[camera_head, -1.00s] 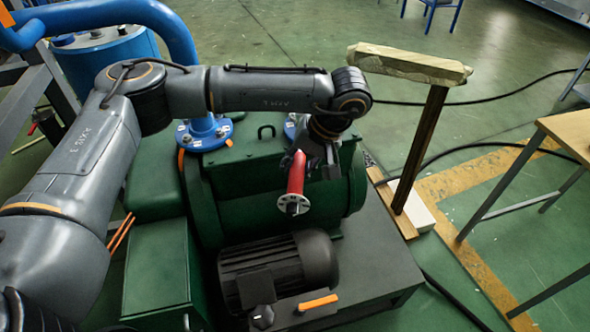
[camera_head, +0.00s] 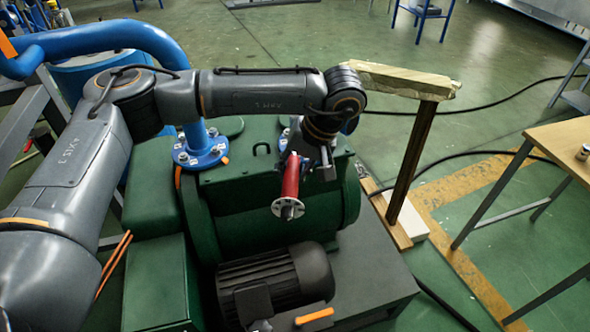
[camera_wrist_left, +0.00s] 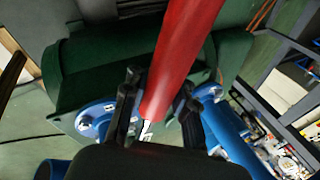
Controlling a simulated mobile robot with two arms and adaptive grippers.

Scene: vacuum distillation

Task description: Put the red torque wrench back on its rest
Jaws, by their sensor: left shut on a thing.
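The red torque wrench (camera_head: 291,178) is held by my left gripper (camera_head: 314,164) above the green pump. The wrench tilts down toward the head camera, with a round pale disc at its near end. In the left wrist view the red shaft (camera_wrist_left: 182,45) runs between the two dark fingers of the left gripper (camera_wrist_left: 158,112), which are shut on it. A wooden T-shaped stand (camera_head: 409,160) with a pale beam on top stands to the right of the gripper. I cannot tell whether it is the wrench's rest. My right gripper is not in view.
The green pump (camera_head: 260,205) and a dark ribbed motor (camera_head: 275,280) lie below the arm. A blue pipe (camera_head: 110,38) and its flange (camera_head: 200,147) stand at the left. A wooden-topped table (camera_head: 565,145) is at the right. Black cables (camera_head: 490,100) cross the floor.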

